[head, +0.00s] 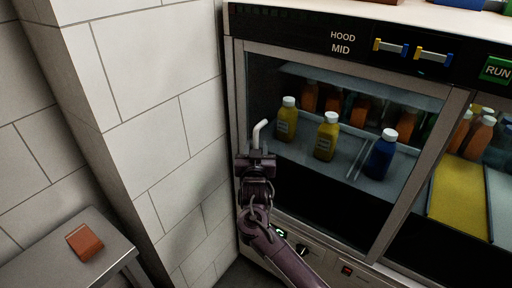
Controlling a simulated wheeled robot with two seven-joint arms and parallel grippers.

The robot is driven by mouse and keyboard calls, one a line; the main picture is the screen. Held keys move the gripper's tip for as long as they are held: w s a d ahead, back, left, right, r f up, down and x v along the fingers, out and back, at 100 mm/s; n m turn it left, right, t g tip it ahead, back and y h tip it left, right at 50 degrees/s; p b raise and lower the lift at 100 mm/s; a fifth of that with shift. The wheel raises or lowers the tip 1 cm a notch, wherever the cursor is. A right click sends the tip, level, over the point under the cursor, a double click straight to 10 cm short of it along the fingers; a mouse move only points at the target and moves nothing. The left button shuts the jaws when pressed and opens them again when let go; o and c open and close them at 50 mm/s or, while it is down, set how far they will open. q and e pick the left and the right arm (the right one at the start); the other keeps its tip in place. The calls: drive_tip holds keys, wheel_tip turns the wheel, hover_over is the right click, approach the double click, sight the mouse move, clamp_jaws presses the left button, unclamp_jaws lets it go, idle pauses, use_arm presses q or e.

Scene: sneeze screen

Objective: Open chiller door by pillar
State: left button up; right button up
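The chiller door (417,150) by the pillar (165,110) is a glass pane in a grey metal frame, and it looks shut. A white bent bar (258,131), which looks like its handle, stands near the door's left edge. My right gripper (257,156) is at the lower end of this bar, in front of the door's left side. The bar rises from between or just behind the fingertips; I cannot tell whether they grip it. My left gripper is not in view.
Yellow, orange and blue bottles (327,136) stand behind the glass. A black panel (310,38) with small handles and a green RUN sign (496,70) runs above. The tiled pillar is close on the left. A grey table (58,245) with an orange-brown block (85,242) stands lower left.

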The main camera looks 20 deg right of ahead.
drive_tip(key=shift+w+d, duration=0.1)
drive_tip(key=shift+w, duration=0.15)
drive_tip(key=shift+c, duration=0.3)
clamp_jaws()
